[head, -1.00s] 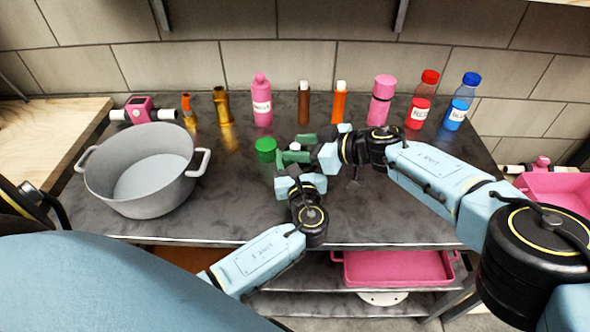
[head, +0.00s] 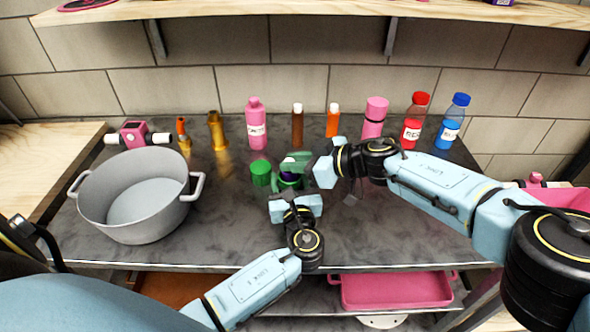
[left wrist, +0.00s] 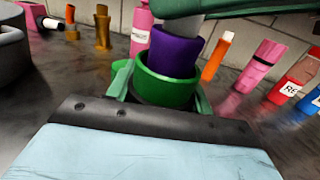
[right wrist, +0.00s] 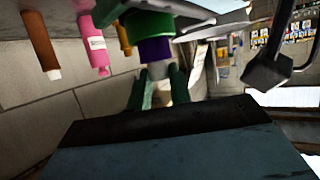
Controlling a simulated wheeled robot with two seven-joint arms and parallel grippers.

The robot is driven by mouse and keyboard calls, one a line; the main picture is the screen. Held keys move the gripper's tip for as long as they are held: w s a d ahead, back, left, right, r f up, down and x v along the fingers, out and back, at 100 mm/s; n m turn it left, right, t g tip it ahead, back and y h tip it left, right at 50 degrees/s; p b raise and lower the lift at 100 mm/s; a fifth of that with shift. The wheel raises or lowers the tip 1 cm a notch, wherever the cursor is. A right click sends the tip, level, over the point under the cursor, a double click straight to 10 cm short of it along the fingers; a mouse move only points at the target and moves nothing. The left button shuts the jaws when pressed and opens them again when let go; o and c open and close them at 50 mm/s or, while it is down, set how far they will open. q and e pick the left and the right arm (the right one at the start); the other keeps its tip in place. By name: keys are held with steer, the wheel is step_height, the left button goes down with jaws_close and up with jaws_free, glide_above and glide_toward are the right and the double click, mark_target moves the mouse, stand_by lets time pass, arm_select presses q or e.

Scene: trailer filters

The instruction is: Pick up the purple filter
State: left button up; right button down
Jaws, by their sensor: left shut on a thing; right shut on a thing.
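The purple filter (left wrist: 174,52) sits partly inside a green cup-shaped housing (left wrist: 166,88), with its upper part sticking out. It has a pale grey end, which my right gripper (right wrist: 158,86) is shut on; the filter's purple body (right wrist: 154,50) shows beyond the fingers. My left gripper (head: 291,190) is shut on the green housing, with a green finger on either side of it in the left wrist view. In the head view the purple filter (head: 290,177) is a small patch, mostly hidden between the two grippers.
A green cylinder (head: 260,173) stands just left of the grippers. A grey pot (head: 135,205) is on the left. Pink, brown, orange, red and blue bottles line the back, with a pink bottle (head: 256,122) behind the green cylinder. The counter's front right is clear.

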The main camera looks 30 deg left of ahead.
step_height(320, 180, up, 16)
steer(key=shift+f, duration=0.25)
arm_select(q)
steer(key=o, duration=1.1)
steer(key=v, duration=1.2)
